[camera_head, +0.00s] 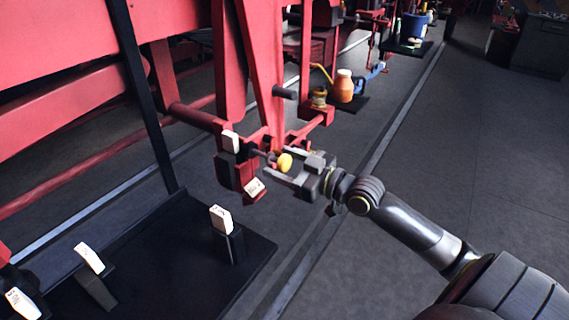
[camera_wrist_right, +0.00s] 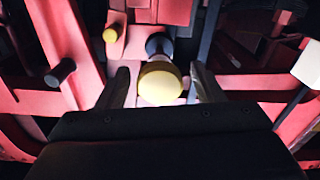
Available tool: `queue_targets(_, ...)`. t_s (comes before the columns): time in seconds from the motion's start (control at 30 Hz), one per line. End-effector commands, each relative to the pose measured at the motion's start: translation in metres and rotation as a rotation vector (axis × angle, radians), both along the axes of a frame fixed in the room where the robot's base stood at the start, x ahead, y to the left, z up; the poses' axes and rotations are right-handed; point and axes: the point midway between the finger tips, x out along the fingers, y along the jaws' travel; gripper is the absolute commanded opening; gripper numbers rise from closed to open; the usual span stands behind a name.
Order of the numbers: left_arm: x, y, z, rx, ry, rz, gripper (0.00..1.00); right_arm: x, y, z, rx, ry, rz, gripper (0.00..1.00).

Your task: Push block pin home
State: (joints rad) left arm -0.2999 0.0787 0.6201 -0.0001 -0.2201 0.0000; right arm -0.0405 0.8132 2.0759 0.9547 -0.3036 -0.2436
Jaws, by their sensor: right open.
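The block pin shows as a yellow round knob (camera_head: 285,162) in the head view, beside the red linkage. In the right wrist view the yellow knob (camera_wrist_right: 160,84) sits between my fingers, with a dark shaft behind it running toward a pink-red block (camera_wrist_right: 138,48). My right gripper (camera_head: 275,168) is open around or just in front of the knob; it also shows in the right wrist view (camera_wrist_right: 160,88), with gaps at both sides of the knob. How deep the pin sits cannot be told. My left gripper is not in view.
White tags stand on dark holders, one tag (camera_head: 221,219) on the black platform (camera_head: 185,265). A second, smaller yellow knob (camera_wrist_right: 110,35) is at upper left in the wrist view. An orange bottle (camera_head: 344,86) stands farther back. The floor at right (camera_head: 480,150) is clear.

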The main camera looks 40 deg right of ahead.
Motion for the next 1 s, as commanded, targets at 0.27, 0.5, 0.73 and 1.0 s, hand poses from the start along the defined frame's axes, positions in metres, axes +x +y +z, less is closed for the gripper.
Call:
queue_targets(0.27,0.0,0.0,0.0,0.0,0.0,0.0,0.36,0.0,0.0,0.0,0.0,0.0,0.0,0.33)
queue_targets(0.5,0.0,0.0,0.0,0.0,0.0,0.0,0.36,0.0,0.0,0.0,0.0,0.0,0.0,0.02)
queue_targets(0.73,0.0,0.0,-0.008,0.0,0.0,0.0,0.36,0.01,0.004,-0.002,0.002,-0.004,0.0,0.0)
queue_targets(1.0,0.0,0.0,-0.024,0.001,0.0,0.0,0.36,0.04,0.016,-0.002,0.0,-0.006,-0.002,0.0)
